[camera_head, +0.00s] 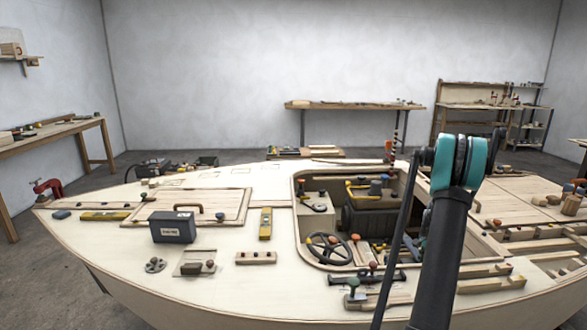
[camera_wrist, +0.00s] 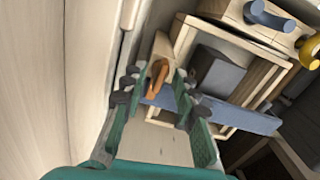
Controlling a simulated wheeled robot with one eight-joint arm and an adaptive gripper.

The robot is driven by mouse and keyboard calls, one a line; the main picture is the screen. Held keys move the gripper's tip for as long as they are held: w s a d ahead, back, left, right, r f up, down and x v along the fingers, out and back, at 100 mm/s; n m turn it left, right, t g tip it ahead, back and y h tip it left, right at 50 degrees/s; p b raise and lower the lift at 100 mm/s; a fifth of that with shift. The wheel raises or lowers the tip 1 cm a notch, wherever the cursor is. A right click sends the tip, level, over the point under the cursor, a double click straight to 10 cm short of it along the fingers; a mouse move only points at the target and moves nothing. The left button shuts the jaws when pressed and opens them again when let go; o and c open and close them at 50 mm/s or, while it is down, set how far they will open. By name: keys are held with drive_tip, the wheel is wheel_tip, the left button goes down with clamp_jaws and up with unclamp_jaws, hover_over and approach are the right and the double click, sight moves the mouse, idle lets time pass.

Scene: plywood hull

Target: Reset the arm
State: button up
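My arm (camera_head: 447,235) rises at the right of the head view, with a teal joint (camera_head: 460,162) near its top. It stands in front of the right part of the hull's cockpit opening. In the wrist view my gripper (camera_wrist: 157,92) shows two teal fingers with dark tips, spread apart. A small orange-brown piece (camera_wrist: 157,75) and a pale wood block show in the gap between the fingertips. I cannot tell how far they lie from the fingers. Nothing is clearly gripped. The fingers are not clearly visible in the head view.
The plywood hull (camera_head: 120,240) fills the foreground. On it are a dark box (camera_head: 172,227), a yellow level (camera_head: 265,223) and a steering wheel (camera_head: 328,248). A grey-blue bar (camera_wrist: 240,115) and a wooden frame (camera_wrist: 275,85) lie near the fingers. Benches stand along the walls.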

drive_tip(key=n, duration=0.5)
drive_tip(key=shift+n, duration=2.4)
